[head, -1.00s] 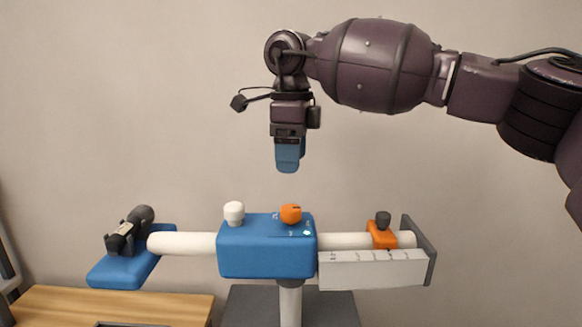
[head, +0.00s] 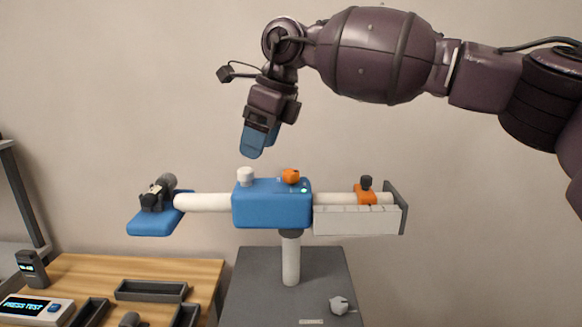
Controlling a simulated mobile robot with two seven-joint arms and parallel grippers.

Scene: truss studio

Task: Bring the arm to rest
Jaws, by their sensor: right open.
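My right arm comes in from the upper right. Its gripper (head: 258,147) has blue fingers that point down and slightly left. It hangs in the air above the blue block of the stand-mounted device, apart from it, and holds nothing that I can see. The device has a blue central block (head: 270,207) with a white knob (head: 245,176) and an orange knob (head: 290,176) on top. My left gripper is not in view.
A blue plate (head: 152,224) with a black clamp is at the tube's left end. An orange slider (head: 365,194) and a white scale (head: 356,221) are on the right. A wooden table (head: 210,270) holds dark trays (head: 150,291) and a "PRESS TEST" display (head: 35,308). The upper left is free.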

